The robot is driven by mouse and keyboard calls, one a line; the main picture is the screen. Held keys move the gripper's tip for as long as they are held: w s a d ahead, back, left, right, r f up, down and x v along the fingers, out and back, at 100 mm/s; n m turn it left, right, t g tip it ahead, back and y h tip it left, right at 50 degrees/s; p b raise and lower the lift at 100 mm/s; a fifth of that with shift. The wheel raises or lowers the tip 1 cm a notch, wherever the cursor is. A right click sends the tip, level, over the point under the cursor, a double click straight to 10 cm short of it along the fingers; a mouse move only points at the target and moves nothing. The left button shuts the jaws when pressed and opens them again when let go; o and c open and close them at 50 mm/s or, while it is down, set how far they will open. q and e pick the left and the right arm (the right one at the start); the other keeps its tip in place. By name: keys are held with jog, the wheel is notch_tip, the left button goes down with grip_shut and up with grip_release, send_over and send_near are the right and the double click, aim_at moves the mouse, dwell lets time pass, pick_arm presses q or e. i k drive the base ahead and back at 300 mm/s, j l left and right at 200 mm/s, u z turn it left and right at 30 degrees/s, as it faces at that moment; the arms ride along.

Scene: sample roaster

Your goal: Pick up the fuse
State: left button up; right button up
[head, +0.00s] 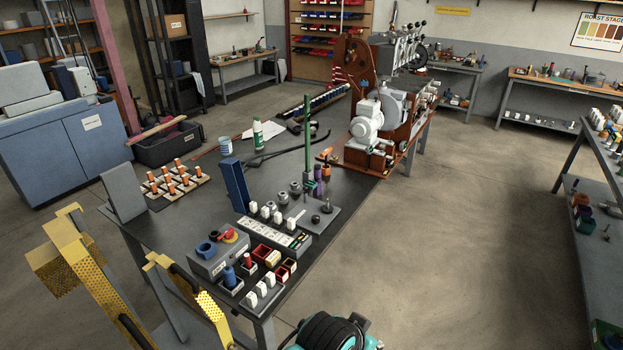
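I cannot tell for certain which item is the fuse. Several small white blocks stand in a row (265,212) on a grey unit on the dark workbench (190,228). More white blocks (262,290) stand near the bench's front corner. Several orange-and-white cylinders (172,180) stand on a wooden board at the bench's left side.
A grey box with a red button (220,257) and small red bins (262,252) crowd the front corner. A red-brown machine (385,130) stands at the far end. Yellow perforated guards (75,260) rise at front left. Open floor (470,230) lies right.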

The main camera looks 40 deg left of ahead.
aim_at(265, 212)
jog(key=i+u, duration=0.25)
jog(key=i, duration=0.5)
jog(key=i+l+u, duration=0.1)
jog(key=i+u, duration=0.2)
jog(key=i, duration=0.45)
jog(key=i+u, duration=0.3)
jog(key=u, duration=0.15)
jog(key=i+u, duration=0.3)
jog(key=u, duration=0.15)
jog(key=i+l+u, duration=0.15)
jog(key=u, duration=0.3)
jog(key=i+u, duration=0.25)
jog(key=u, duration=0.2)
jog(key=i+u, duration=0.4)
jog(key=i+l+u, duration=0.15)
jog(key=u, duration=0.3)
jog(key=i+l+u, duration=0.2)
jog(key=u, duration=0.25)
